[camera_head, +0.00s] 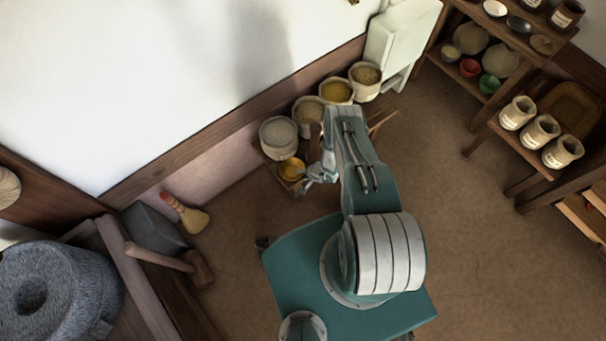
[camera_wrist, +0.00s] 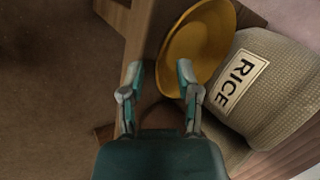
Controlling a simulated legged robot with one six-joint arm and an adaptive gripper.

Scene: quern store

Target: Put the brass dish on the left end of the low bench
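The brass dish (camera_head: 291,170) is a round, shallow golden dish at the left end of the low bench (camera_head: 299,188), beside the leftmost sack. In the wrist view the dish (camera_wrist: 205,38) lies over the bench's wood (camera_wrist: 150,32), close to the sack marked RICE (camera_wrist: 265,85); whether it touches the sack I cannot tell. My gripper (camera_head: 312,182) is beside the dish in the head view. In the wrist view my gripper (camera_wrist: 158,70) has its fingers apart, with nothing held between them. The right finger overlaps the dish's near edge in the picture; contact is unclear.
Several filled sacks (camera_head: 336,91) stand along the bench by the wall. A pale cabinet (camera_head: 400,40) is beyond them. A mallet (camera_head: 175,260), a brush (camera_head: 186,214) and a stone quern (camera_head: 55,290) are at left. Shelves with jars (camera_head: 540,132) stand at right. Open floor (camera_head: 455,215) lies between.

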